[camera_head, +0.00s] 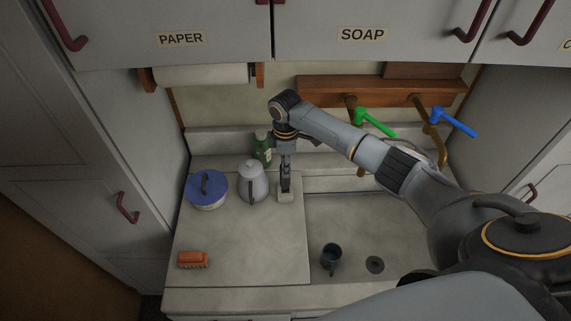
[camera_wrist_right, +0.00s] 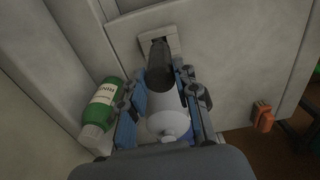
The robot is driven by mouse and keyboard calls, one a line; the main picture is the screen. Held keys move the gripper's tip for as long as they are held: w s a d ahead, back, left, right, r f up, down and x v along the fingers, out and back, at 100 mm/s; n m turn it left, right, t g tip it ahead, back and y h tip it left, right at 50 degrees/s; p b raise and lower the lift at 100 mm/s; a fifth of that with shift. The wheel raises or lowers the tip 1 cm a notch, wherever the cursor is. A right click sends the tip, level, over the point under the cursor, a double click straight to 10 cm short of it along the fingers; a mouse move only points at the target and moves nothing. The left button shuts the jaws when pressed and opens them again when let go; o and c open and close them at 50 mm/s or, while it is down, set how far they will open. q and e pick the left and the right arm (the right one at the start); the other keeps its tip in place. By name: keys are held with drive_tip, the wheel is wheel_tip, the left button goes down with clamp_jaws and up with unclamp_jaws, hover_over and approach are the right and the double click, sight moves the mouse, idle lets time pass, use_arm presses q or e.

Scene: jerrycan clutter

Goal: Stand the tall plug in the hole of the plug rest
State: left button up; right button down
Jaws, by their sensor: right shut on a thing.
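The tall plug (camera_wrist_right: 159,66) is a dark upright cylinder; in the head view (camera_head: 285,183) it shows small below the gripper. My right gripper (camera_head: 286,172) is shut on it; its fingers also show in the right wrist view (camera_wrist_right: 166,88). The plug rest (camera_head: 286,197) is a small pale block on the counter, right under the plug. In the wrist view the plug's far end overlaps the plug rest (camera_wrist_right: 174,43). I cannot tell how far the end is in the hole, which is hidden. My left gripper is out of view.
A pale jug (camera_head: 252,184), a green bottle (camera_head: 262,147) and a blue-lidded pot (camera_head: 206,192) stand left of the gripper. An orange brush (camera_head: 192,259) lies at front left. A dark mug (camera_head: 331,257) stands in the sink at right. The counter's front middle is clear.

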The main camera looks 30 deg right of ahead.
idle(0.3)
drive_tip(key=shift+f+b, duration=0.65)
drive_tip(key=shift+f, duration=0.75)
drive_tip(key=c, duration=0.9)
unclamp_jaws()
drive_tip(key=shift+r, duration=0.1)
drive_tip(key=shift+r, duration=0.2)
wheel_tip(320, 180, up, 12)
drive_tip(key=shift+f, duration=0.2)
drive_tip(key=shift+s+f, duration=0.1)
